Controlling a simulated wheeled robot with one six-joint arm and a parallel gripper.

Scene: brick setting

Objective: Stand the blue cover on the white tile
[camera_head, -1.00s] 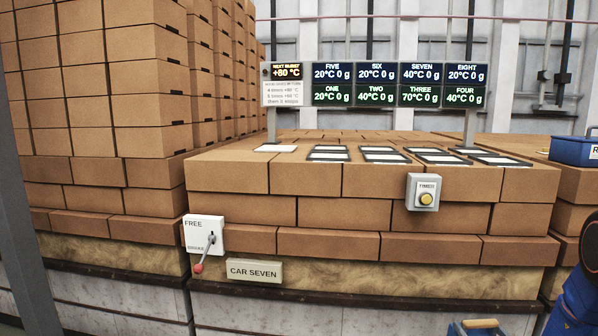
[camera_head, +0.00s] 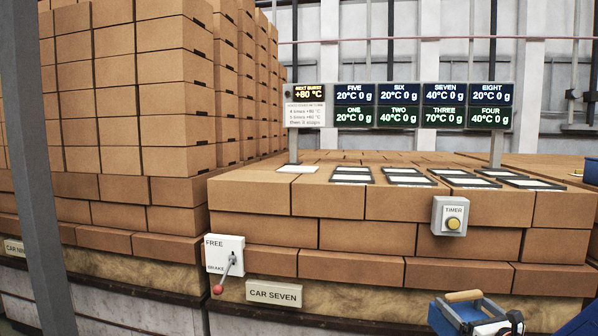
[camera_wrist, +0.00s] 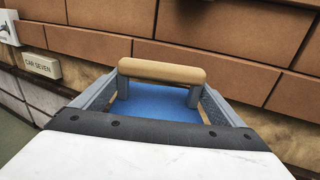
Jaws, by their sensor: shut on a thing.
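The blue cover (camera_head: 450,318) has a pale wooden bar handle and shows low at the right in the head view, in front of the brick stack. It also shows in the wrist view (camera_wrist: 165,103), directly ahead of my wrist. My gripper (camera_wrist: 158,98) is shut on the blue cover, with a grey finger on each side of it. The cover is held off the stack, below its top. The white tile (camera_head: 297,169) lies flat and bare on top of the stack at the back left, well above and left of the cover.
Several dark-framed plates (camera_head: 408,180) lie on the stack top right of the tile. A display board (camera_head: 400,107) stands behind. A brake lever (camera_head: 230,265) and timer box (camera_head: 451,216) stick out from the front face. A taller brick stack (camera_head: 130,110) rises at left.

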